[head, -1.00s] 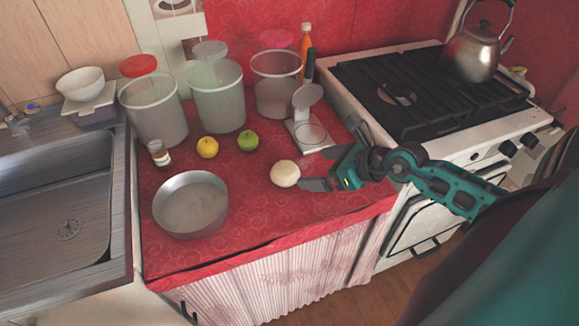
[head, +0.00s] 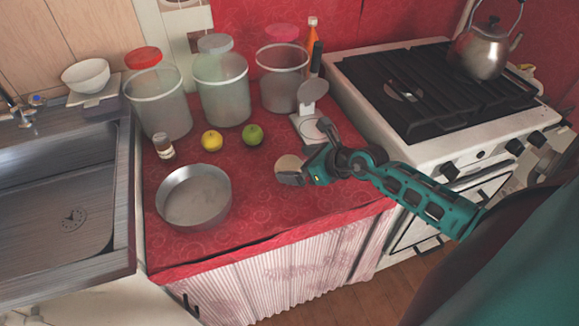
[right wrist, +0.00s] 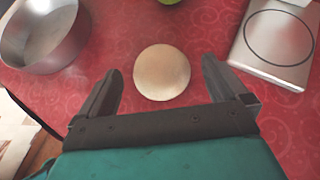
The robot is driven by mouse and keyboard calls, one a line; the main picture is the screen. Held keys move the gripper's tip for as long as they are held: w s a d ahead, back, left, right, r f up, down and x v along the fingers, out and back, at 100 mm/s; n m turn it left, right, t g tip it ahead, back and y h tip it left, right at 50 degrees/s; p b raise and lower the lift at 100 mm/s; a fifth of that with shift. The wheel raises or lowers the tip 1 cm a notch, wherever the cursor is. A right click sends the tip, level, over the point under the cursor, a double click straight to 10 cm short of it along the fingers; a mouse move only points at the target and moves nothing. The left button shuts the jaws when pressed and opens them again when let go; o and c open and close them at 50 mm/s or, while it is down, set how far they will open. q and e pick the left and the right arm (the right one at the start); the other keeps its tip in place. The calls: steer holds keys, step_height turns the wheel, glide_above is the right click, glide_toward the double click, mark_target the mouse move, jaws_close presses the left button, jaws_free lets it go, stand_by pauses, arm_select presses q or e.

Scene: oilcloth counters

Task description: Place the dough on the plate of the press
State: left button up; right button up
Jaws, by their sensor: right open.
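The dough (head: 287,163) is a pale round ball on the red counter; it also shows in the right wrist view (right wrist: 162,72), just ahead of the space between my fingers. The press (head: 309,111) stands behind it, with its upper plate raised and a dark handle up. Its light base plate with a dark ring shows in the right wrist view (right wrist: 279,40). My right gripper (head: 287,177) is open and empty, low over the dough and partly covering it in the head view; it also shows in the right wrist view (right wrist: 160,88). My left gripper is not in view.
A metal pan (head: 194,196) lies left of the dough. A yellow fruit (head: 212,141), a green apple (head: 253,133) and a small jar (head: 164,146) stand behind. Large containers (head: 221,92) line the back. The stove (head: 440,90) is at right, the sink (head: 60,190) at left.

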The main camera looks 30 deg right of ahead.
mark_target(282, 163)
steer(key=x, duration=0.3)
steer(key=shift+w+a, duration=0.15)
steer(key=shift+w, duration=0.05)
steer(key=c, duration=0.9)
steer(key=shift+r, duration=0.1)
steer(key=shift+c, duration=0.8)
